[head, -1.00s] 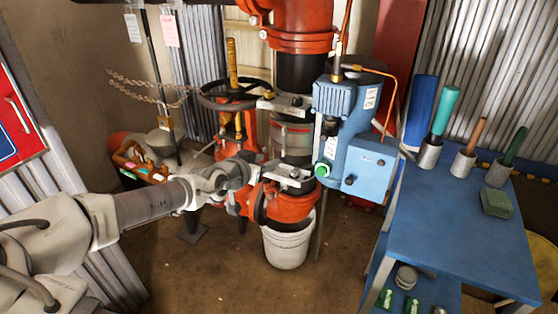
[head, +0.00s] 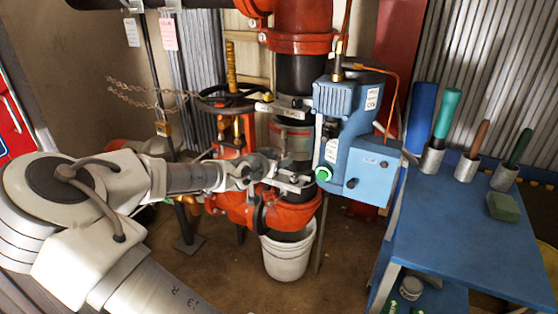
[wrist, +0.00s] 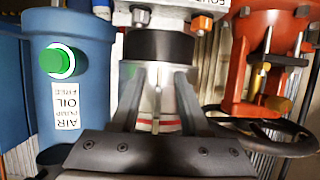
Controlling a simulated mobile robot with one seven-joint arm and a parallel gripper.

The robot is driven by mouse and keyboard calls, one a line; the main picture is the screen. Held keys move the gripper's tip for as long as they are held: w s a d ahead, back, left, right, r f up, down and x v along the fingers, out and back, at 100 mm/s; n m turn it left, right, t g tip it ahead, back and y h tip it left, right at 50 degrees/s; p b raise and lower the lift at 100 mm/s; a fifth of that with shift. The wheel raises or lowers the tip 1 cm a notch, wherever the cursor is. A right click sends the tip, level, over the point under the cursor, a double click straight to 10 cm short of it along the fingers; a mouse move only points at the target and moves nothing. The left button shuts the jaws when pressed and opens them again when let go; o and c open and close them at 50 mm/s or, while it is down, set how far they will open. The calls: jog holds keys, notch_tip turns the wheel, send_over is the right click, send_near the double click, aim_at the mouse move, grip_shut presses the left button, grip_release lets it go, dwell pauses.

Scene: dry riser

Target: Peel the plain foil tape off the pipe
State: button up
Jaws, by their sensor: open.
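The pipe (head: 294,140) stands upright between an upper and a lower clamp, with a silvery wrapped stretch and a red line. In the wrist view the silvery wrap (wrist: 157,100) with red stripes shows between the fingers, below a black band (wrist: 160,48). I cannot tell the plain foil tape apart from the rest of the wrap. My gripper (wrist: 157,78) is open and empty, with one dark finger on each side of the wrap in that view. In the head view my gripper (head: 262,170) is at the pipe's left, near the lower clamp. Whether the fingers touch the pipe is unclear.
A blue pump unit (head: 352,130) with a green button stands close to the pipe's right. A handwheel (head: 240,97) and red valve are at its left. A white bucket (head: 287,255) sits below. A blue bench (head: 455,235) with tools is at the right.

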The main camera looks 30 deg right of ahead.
jog(key=shift+c, duration=0.3)
grip_shut()
jog(key=shift+s+a, duration=0.1)
jog(key=shift+a, duration=0.1)
dwell(1.5)
jog(key=s+a+p, duration=0.4)
jog(key=a+p, duration=0.2)
jog(key=a, duration=0.1)
jog(key=shift+s+a, duration=0.2)
dwell(0.6)
jog(key=shift+a, duration=0.1)
dwell(0.4)
